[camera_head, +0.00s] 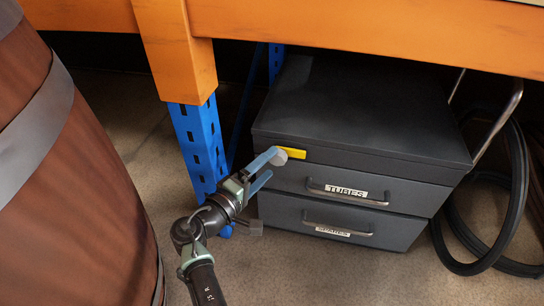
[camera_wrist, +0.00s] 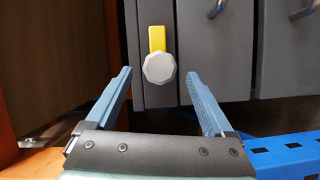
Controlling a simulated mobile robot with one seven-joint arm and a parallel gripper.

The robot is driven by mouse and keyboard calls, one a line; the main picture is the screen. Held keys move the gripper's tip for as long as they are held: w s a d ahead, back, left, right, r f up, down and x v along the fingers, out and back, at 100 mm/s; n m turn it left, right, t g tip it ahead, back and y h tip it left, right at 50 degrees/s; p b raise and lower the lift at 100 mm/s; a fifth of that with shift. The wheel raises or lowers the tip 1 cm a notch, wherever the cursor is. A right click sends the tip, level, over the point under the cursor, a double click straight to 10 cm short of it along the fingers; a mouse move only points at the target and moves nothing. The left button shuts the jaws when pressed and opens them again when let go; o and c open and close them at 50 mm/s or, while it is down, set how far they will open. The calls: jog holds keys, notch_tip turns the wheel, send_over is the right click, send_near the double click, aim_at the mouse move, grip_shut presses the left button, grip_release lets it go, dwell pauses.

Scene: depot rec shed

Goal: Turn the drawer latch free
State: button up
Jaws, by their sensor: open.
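The drawer latch shows in the head view as a yellow bar (camera_head: 296,153) with a grey knob (camera_head: 281,157) at its left, at the upper left of the cabinet front. In the wrist view the knob (camera_wrist: 159,68) is a pale, many-sided disc with the yellow bar (camera_wrist: 157,37) above it. My gripper (camera_head: 270,162) is open, its blue fingers at the knob. In the wrist view its fingertips (camera_wrist: 159,74) lie either side of the knob with gaps; I cannot tell how deep they reach. The upper drawer (camera_head: 390,186), labelled TUBES, looks shut.
The dark cabinet (camera_head: 355,105) has a lower drawer (camera_head: 390,232), also looking shut. An orange beam (camera_head: 350,28) runs above, and a blue post (camera_head: 200,140) stands close left of it. A brown barrel (camera_head: 75,170) is at left. Black tyres (camera_head: 515,200) stand at right.

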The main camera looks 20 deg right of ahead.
jog(key=p+v, duration=0.4)
jog(key=v, duration=0.6)
